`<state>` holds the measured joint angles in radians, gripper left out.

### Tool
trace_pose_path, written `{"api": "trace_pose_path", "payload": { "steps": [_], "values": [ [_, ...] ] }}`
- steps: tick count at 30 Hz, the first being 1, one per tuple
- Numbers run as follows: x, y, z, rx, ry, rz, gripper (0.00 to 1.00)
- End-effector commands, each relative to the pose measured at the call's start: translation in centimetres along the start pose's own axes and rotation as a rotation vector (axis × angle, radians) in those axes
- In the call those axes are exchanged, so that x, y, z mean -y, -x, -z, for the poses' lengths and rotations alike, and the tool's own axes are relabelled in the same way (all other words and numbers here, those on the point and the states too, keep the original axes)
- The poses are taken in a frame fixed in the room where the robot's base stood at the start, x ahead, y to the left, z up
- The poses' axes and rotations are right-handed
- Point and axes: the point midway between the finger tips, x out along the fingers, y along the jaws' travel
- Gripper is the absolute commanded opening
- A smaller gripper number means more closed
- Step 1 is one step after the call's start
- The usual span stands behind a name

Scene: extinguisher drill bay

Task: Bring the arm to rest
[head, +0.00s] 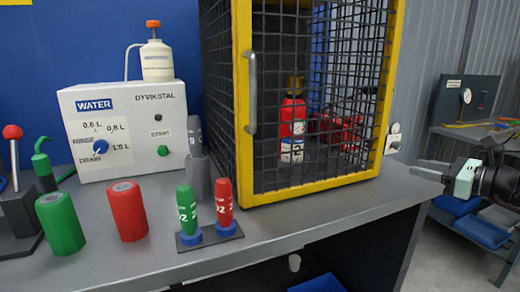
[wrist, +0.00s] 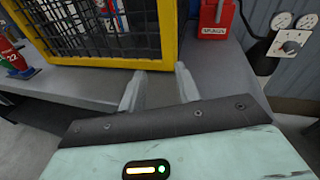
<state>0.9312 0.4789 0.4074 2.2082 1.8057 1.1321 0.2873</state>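My gripper (head: 430,169) is at the right in the head view, off the right end of the grey workbench (head: 310,222), with its fingers pointing left toward the yellow-framed cage. In the wrist view my gripper (wrist: 158,88) shows two pale fingers spread apart with nothing between them. The fingers appear near the bench edge and the cage's lower corner; I cannot tell whether they touch anything.
The yellow mesh cage (head: 243,95) holds a red extinguisher (head: 292,120). A water unit (head: 125,130), a red cylinder (head: 127,212), a green cylinder (head: 60,223) and a small rack (head: 210,236) stand left. A shelf with blue bins (head: 482,232) is right.

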Motion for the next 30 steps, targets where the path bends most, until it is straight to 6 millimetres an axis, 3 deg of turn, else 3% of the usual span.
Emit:
{"api": "trace_pose_path", "payload": {
  "steps": [5, 8, 11, 15, 18, 21, 24, 30],
  "values": [
    [-6.2, -2.7, -0.5, -0.055, 0.109, -0.193, 0.33],
    [-11.3, -4.0, -0.6, -0.094, 0.208, -0.352, 0.33],
    [-18.0, -4.7, -0.5, -0.14, 0.362, -0.568, 0.33],
    [-28.0, -3.2, 0.4, -0.185, 0.665, -0.929, 0.33],
    [-33.5, -0.7, 1.4, -0.188, 0.914, -1.177, 0.33],
    [-37.5, 2.1, 2.4, -0.16, 1.181, -1.406, 0.33],
    [-39.8, 4.7, 3.1, -0.106, 1.446, -1.595, 0.33],
    [-41.6, 7.7, 3.8, 0.029, 1.858, -1.829, 0.33]
  ]
}}
